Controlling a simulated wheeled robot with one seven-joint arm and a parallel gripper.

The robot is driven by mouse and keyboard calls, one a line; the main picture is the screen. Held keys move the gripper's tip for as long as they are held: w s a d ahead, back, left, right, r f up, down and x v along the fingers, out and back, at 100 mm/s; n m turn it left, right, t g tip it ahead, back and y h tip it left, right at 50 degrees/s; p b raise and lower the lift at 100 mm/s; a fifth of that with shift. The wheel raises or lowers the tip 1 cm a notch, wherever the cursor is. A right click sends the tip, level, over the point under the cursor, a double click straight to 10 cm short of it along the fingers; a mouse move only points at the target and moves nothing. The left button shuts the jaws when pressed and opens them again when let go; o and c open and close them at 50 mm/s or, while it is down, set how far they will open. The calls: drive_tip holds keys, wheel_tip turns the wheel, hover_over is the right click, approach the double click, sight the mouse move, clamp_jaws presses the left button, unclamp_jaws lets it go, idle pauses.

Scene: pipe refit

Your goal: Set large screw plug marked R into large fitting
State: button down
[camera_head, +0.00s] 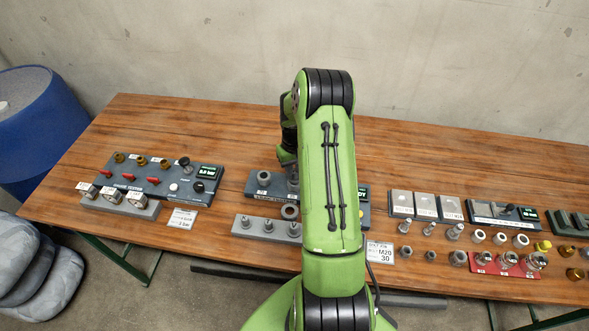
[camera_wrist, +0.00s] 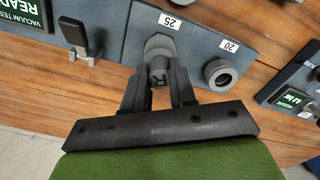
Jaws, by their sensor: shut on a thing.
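The plug's far end meets the grey hex-shaped large fitting (camera_wrist: 157,44) beside the label 25. The two look in line; I cannot tell how deep the plug sits. The smaller fitting (camera_wrist: 220,73), by the label 20, is open and empty. In the head view my arm hides most of the fitting block (camera_head: 256,193), and my fingers and the held plug cannot be made out.
A black lever (camera_wrist: 78,38) and a READY display (camera_wrist: 22,10) are near the fitting in the wrist view. In front of the block, a light rack (camera_head: 240,231) holds several plugs. A valve panel (camera_head: 150,183) stands left; plates, loose fittings and a red tray (camera_head: 490,268) stand right.

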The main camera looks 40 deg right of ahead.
drive_tip(key=shift+f, duration=0.2)
drive_tip(key=c, duration=0.8)
unclamp_jaws()
drive_tip(key=shift+o, duration=0.6)
drive_tip(key=shift+r, duration=0.1)
drive_tip(key=shift+r+p, duration=2.15)
drive_tip(key=shift+r, duration=1.35)
drive_tip(key=shift+f, duration=0.15)
